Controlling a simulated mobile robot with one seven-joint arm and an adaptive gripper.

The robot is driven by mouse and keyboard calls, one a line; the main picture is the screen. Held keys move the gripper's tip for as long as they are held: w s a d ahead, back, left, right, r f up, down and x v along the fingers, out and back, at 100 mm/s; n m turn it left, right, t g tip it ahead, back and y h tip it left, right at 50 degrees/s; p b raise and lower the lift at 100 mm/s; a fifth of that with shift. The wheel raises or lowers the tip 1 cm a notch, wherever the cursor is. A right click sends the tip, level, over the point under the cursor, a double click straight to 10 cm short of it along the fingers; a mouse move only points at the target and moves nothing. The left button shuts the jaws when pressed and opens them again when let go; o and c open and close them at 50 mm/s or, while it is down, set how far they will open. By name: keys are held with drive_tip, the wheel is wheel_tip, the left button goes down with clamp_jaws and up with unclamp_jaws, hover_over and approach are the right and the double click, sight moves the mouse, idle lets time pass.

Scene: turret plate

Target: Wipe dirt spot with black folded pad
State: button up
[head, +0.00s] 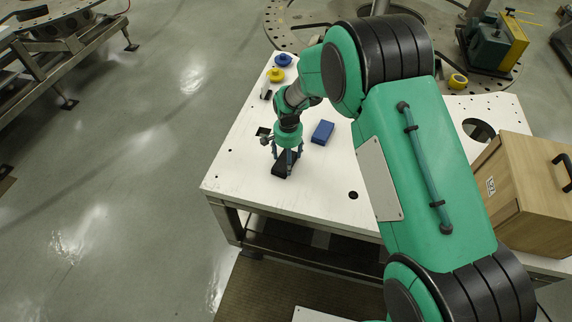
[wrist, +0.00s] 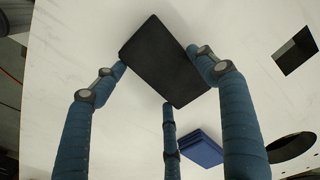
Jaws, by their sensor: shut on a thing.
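The black folded pad (head: 284,168) is at the white plate table's surface, near its left side. In the wrist view the pad (wrist: 165,62) is a dark tilted rectangle between my fingers. My gripper (head: 287,158) points down, its blue fingers shut around the pad's edges; it also shows in the wrist view (wrist: 160,75). I cannot tell whether the pad touches the plate or hangs just above it. I cannot make out a dirt spot in either view; the pad and my arm hide part of the plate.
Yellow (head: 275,75) and blue (head: 284,60) knobs stand at the back left. The white table (head: 238,165) has square and round holes. A wooden box (head: 535,185) stands at the right. The table's front-left area is clear.

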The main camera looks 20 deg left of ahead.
drive_tip(key=w, duration=0.2)
drive_tip(key=shift+w+f, duration=0.15)
drive_tip(key=shift+w, duration=0.15)
drive_tip(key=shift+r, duration=0.2)
drive_tip(key=shift+s+f, duration=0.2)
drive_tip(key=shift+s, duration=5.8)
drive_tip(key=shift+w+b, duration=0.5)
drive_tip(key=shift+w, duration=5.3)
drive_tip(key=shift+w+r, duration=0.1)
drive_tip(key=shift+w, duration=0.2)
wheel_tip(320, 180, up, 4)
drive_tip(key=shift+s+d+f+p, duration=0.1)
drive_tip(key=shift+s+f+p, duration=0.1)
drive_tip(key=shift+p, duration=0.35)
drive_tip(key=shift+w+r+p, duration=0.25)
drive_tip(key=shift+r+p, duration=0.05)
drive_tip(key=shift+r, duration=0.25)
drive_tip(key=shift+s+r+p, duration=0.1)
drive_tip(key=shift+r+p, duration=0.5)
drive_tip(key=shift+r, duration=1.15)
